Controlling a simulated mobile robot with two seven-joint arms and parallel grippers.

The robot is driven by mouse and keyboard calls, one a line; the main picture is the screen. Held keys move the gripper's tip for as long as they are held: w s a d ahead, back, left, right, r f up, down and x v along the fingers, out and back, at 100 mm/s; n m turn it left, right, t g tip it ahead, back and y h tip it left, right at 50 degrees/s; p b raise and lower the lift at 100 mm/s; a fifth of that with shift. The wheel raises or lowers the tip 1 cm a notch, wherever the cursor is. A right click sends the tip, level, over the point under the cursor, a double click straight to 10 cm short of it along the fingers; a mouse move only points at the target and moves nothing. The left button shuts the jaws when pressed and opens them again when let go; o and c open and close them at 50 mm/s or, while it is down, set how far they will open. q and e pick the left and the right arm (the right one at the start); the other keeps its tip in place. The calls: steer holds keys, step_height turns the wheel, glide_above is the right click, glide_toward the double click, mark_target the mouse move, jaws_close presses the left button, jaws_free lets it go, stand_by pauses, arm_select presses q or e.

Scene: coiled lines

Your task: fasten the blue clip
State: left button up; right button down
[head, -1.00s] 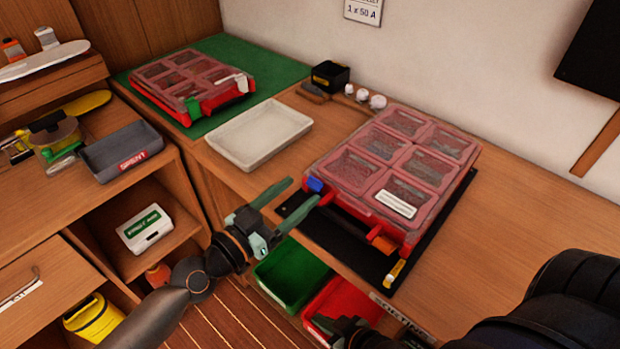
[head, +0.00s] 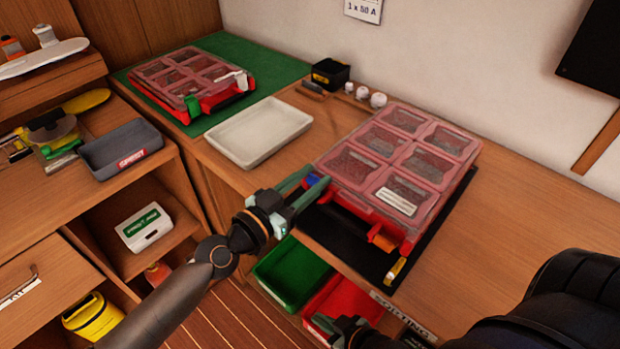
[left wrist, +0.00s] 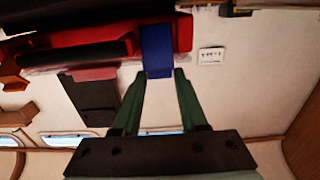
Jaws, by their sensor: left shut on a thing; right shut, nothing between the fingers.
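The red case with a clear compartment lid (head: 399,155) sits on a black mat on the bench. The blue clip (head: 312,180) is at its front left corner. In the left wrist view the blue clip (left wrist: 157,50) is between the green fingertips. My left gripper (head: 317,178) is shut on the blue clip; its fingers partly hide the clip in the head view. My right gripper (head: 325,324) is shut and empty, low in front of the bench by the red bin.
A white tray (head: 258,158) lies left of the case. A second red case (head: 183,80) rests on a green mat (head: 270,68). Green (head: 291,277) and red (head: 367,296) bins hang below the bench edge. Bench right of the case is clear.

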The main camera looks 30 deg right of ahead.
arm_select(q)
jaws_close()
steer(key=p, duration=0.2)
steer(key=r+y+p, duration=0.1)
steer(key=p, duration=0.1)
steer(key=shift+w+d+p, duration=0.1)
steer(key=shift+d+p, duration=0.1)
steer(key=shift+p, duration=0.1)
steer(key=shift+d+f+p, duration=0.1)
steer(key=shift+f+p, duration=0.25)
steer(key=shift+p, duration=0.15)
steer(key=o, duration=0.6)
jaws_free()
